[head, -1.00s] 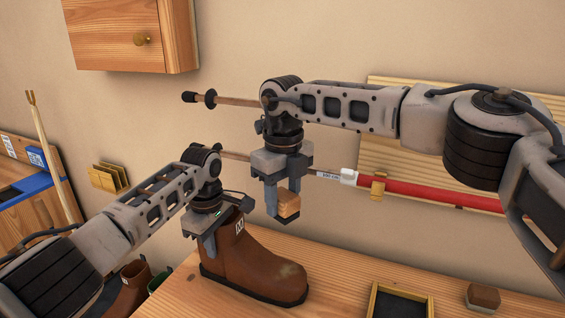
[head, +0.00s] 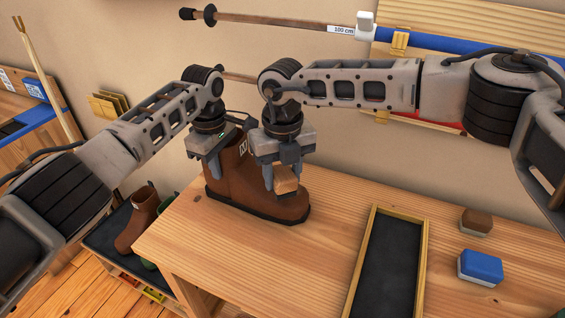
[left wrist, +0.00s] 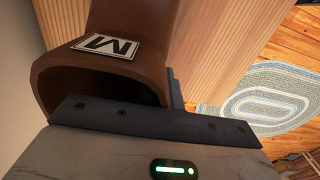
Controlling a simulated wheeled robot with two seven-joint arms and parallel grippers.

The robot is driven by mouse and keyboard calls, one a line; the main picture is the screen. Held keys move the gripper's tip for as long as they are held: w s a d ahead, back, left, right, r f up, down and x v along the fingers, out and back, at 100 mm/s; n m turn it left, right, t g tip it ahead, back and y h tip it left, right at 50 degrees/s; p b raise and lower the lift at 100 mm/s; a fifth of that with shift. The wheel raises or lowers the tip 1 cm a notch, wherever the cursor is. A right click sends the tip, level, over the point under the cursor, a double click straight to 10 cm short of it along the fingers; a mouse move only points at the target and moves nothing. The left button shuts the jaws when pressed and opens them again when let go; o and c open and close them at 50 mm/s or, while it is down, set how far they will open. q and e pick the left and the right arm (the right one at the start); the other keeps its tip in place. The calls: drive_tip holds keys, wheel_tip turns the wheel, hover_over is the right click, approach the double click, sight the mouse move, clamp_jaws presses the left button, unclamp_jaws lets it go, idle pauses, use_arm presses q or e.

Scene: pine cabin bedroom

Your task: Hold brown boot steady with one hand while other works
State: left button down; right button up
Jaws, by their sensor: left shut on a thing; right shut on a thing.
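The brown boot (head: 245,195) stands upright on the wooden bench, toe to the right. My left gripper (head: 220,165) is shut on the rim of its shaft from above. My right gripper (head: 284,178) is shut on a small wooden block-like brush (head: 286,184), held over the boot's instep and toe. The brush's underside is hidden, so I cannot tell whether it touches the leather.
A black tray with a wooden rim (head: 364,262) lies on the bench (head: 225,262). A brown-topped brush (head: 476,221) and a blue-topped brush (head: 481,266) sit at right. Another brown boot (head: 138,220) stands on a low shelf at left. Poles hang on the wall rack.

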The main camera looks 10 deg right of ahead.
wheel_tip(320, 180, down, 3)
drive_tip(key=shift+f, duration=0.2)
drive_tip(key=shift+w+d+f, duration=0.2)
drive_tip(key=shift+w+d, duration=0.15)
drive_tip(key=shift+w, duration=0.25)
drive_tip(key=shift+w+d+f, duration=0.15)
drive_tip(key=shift+w+d, duration=0.2)
drive_tip(key=shift+w, duration=0.25)
drive_tip(key=shift+w+d, duration=0.4)
drive_tip(key=shift+w, duration=0.25)
drive_tip(key=shift+w+d, duration=0.35)
drive_tip(key=shift+w, duration=0.3)
drive_tip(key=shift+w+d, duration=0.4)
drive_tip(key=shift+w, duration=0.25)
drive_tip(key=s+a, duration=0.1)
drive_tip(key=s, duration=0.1)
drive_tip(key=s+a, duration=0.1)
drive_tip(key=s, duration=0.1)
drive_tip(key=s+a, duration=0.1)
drive_tip(key=s, duration=0.1)
drive_tip(key=shift+s+a, duration=0.1)
drive_tip(key=shift+a, duration=0.25)
drive_tip(key=shift+r, duration=4.1)
use_arm(q)
drive_tip(key=c, duration=1.5)
unclamp_jaws()
